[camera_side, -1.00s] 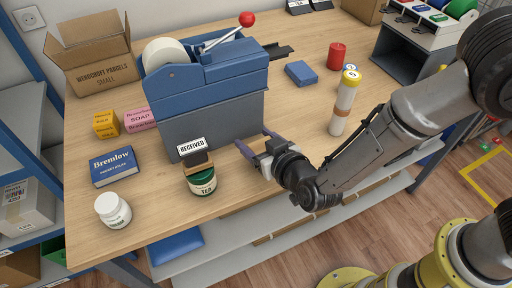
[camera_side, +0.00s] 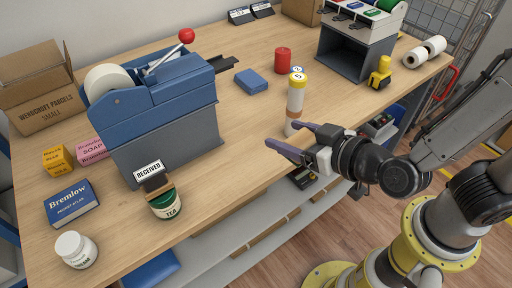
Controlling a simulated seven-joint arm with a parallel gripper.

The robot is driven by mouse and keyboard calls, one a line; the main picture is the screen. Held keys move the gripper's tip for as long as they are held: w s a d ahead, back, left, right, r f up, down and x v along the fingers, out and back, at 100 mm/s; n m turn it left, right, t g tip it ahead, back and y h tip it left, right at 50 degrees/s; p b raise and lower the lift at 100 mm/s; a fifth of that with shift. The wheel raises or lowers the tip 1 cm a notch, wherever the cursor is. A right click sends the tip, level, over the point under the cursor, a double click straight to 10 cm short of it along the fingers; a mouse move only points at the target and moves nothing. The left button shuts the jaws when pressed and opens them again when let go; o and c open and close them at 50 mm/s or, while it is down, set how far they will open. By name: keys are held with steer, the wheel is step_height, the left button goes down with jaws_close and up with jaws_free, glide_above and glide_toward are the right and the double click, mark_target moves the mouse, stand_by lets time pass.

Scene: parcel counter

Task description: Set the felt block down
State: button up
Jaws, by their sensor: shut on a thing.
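My gripper (camera_side: 278,134) reaches in low from the right at the counter's front edge. Its two purple fingers lie on either side of the lower end of an upright white post (camera_side: 295,103) with a brown band and yellow top. The fingers are shut on the post, though the contact is partly hidden. The blue block is clear of my gripper.
A red cylinder (camera_side: 283,61) stands behind the post.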

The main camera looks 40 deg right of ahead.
steer(key=d, duration=0.5)
steer(key=m+h, duration=0.1)
glide_above(248, 147)
steer(key=s, duration=0.1)
steer(key=f, duration=0.7)
steer(key=shift+s+d+f, duration=0.15)
steer(key=shift+d+f, duration=0.15)
steer(key=shift+w+a+f, duration=0.2)
steer(key=shift+w+f, duration=0.15)
steer(key=shift+f, duration=0.15)
steer(key=shift+w+a+f, duration=0.15)
steer(key=shift+w+f, duration=0.15)
steer(key=shift+f, duration=1.45)
steer(key=shift+f, duration=0.2)
steer(key=o, duration=1.3)
steer(key=shift+r, duration=0.1)
